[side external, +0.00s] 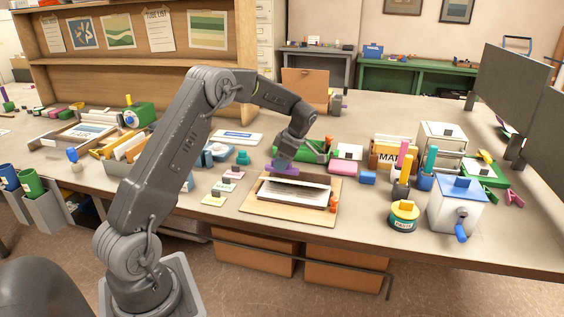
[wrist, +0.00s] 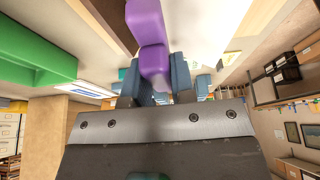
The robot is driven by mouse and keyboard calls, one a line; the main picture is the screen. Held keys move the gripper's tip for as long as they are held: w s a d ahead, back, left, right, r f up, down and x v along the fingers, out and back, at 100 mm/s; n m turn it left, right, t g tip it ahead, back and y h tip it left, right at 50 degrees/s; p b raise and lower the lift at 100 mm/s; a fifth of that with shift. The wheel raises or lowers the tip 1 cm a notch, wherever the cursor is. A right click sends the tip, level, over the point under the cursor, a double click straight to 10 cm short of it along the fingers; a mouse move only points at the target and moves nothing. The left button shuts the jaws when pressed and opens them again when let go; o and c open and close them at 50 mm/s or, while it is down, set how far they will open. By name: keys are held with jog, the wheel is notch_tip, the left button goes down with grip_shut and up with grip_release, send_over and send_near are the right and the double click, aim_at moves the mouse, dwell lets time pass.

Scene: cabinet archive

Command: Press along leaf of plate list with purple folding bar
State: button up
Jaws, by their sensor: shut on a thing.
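The purple folding bar (wrist: 150,50) is held in my gripper (wrist: 155,90), between its two blue-grey fingers in the wrist view. In the side external view my gripper (side external: 283,166) points down over the back edge of a wooden board, and the purple bar (side external: 280,172) shows under it. A folded white leaf with printed lines (side external: 294,190) lies on the board (side external: 262,208). The bar is at the leaf's back left edge; I cannot tell whether it touches the paper. An orange item (side external: 333,198) stands at the board's right edge.
Small coloured cards (side external: 222,186) lie left of the board. The table's front edge is close.

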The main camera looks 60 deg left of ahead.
aim_at(296, 175)
jog(key=shift+f, duration=1.75)
dwell(0.4)
jog(key=shift+w+d, duration=0.95)
jog(key=shift+w+d+f, duration=0.15)
jog(key=shift+w+d, duration=1.1)
jog(key=shift+d, duration=0.05)
jog(key=shift+w+d+r, duration=0.2)
jog(key=shift+w+d, duration=1.1)
jog(key=shift+w, duration=0.05)
jog(key=shift+s+a+f, duration=0.15)
jog(key=shift+s+a, duration=0.85)
jog(key=shift+s+a+f, duration=0.1)
jog(key=shift+s+a, duration=0.85)
jog(key=shift+s, duration=0.05)
jog(key=shift+s+a+r, duration=0.15)
jog(key=shift+s+a, duration=0.65)
jog(key=shift+a, duration=0.05)
jog(key=shift+s+a+r, duration=0.1)
jog(key=shift+s+a, duration=0.7)
jog(key=shift+r, duration=0.1)
